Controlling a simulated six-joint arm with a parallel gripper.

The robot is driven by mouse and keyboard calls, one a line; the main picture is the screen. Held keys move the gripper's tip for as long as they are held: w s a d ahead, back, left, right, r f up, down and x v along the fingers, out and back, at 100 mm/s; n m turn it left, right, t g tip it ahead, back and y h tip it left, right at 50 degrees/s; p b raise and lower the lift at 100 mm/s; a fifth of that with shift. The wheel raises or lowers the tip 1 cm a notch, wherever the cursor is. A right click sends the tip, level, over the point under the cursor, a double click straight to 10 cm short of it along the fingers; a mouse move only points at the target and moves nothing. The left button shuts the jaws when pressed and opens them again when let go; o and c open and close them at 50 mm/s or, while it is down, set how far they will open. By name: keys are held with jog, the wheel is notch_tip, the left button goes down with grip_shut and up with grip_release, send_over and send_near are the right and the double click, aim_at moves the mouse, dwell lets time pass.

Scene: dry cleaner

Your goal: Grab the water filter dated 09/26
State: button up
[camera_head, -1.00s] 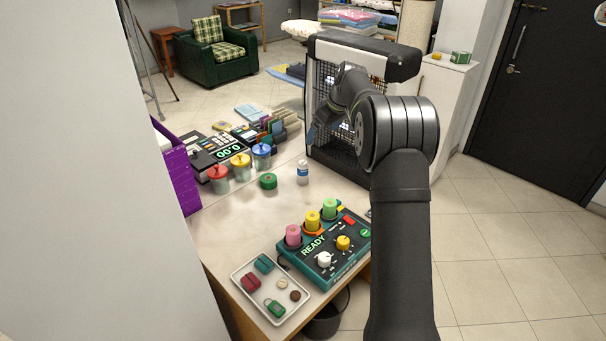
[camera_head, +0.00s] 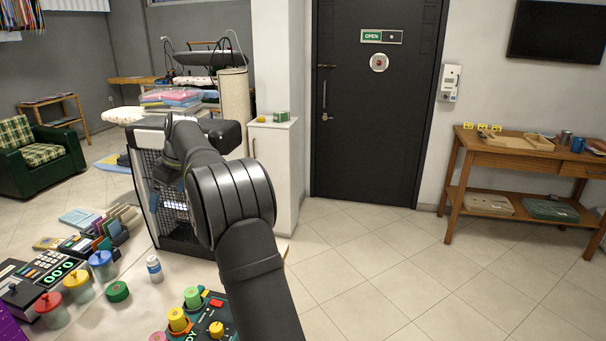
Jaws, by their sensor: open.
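No date 09/26 can be read anywhere in the head view, and I cannot tell any item for sure as a water filter. A small white bottle-like item with a blue band (camera_head: 154,268) stands upright on the near counter; its print is too small to read. My arm reaches over the counter in front of a black-framed mesh machine. My gripper (camera_head: 166,199) is partly hidden by my arm links, open, beyond and above the white item and apart from it.
Lidded jars (camera_head: 102,265), a green roll (camera_head: 117,291) and a control box with spools (camera_head: 211,318) crowd the counter. A white cabinet (camera_head: 273,165) stands behind. A wooden table (camera_head: 505,157) at right holds a tray, cups and yellow tags. Tiled floor between is clear.

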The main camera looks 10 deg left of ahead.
dwell(0.4)
jog(key=c, duration=0.8)
jog(key=m+t, duration=0.1)
jog(key=m, duration=0.3)
send_near(154, 262)
jog(key=x, duration=0.6)
jog(key=shift+w+a+f, duration=0.25)
jog(key=shift+a, duration=0.1)
jog(key=shift+x, duration=2.9)
